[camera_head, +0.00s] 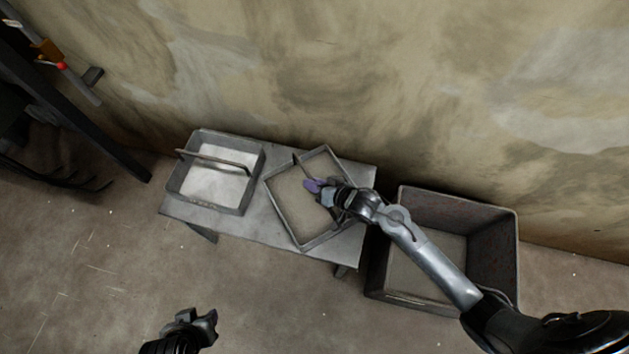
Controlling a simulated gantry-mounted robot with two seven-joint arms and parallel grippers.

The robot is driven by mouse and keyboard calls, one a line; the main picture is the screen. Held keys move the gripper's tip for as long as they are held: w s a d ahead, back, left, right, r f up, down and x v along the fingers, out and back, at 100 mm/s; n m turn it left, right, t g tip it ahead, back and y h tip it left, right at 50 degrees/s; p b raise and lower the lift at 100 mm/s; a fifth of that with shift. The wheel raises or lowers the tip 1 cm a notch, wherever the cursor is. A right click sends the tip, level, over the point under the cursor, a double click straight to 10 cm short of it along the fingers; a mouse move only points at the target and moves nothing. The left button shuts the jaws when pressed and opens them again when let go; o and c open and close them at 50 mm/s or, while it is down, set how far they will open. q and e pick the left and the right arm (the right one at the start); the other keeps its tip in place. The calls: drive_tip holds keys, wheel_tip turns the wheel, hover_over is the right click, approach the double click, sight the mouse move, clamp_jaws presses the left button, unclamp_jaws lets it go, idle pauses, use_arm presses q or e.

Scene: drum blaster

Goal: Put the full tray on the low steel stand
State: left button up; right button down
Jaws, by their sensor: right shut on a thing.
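The low steel stand (262,228) is against the wall. On its left part sits a grey tray (168,186) with a pale white filling and a bar handle across it. A second grey tray (273,213), with a brownish-grey inside, is over the right part, turned at an angle to the stand. My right gripper (318,187) is shut on this second tray's bar handle, part of which it hides. I cannot tell if this tray touches the stand or hangs just above it. My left gripper (200,318) is open and empty, low in the view, apart from the stand.
A deep grey bin (493,250) stands on the floor right of the stand, under my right arm. A dark frame (85,125) with a red-tipped part is at the upper left. The wall is close behind the stand. The floor in front is clear.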

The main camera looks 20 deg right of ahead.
drive_tip(key=shift+f, duration=0.55)
drive_tip(key=shift+w, duration=0.1)
drive_tip(key=c, duration=1.4)
unclamp_jaws()
drive_tip(key=shift+f, duration=0.2)
drive_tip(key=o, duration=0.3)
drive_tip(key=shift+o, duration=0.2)
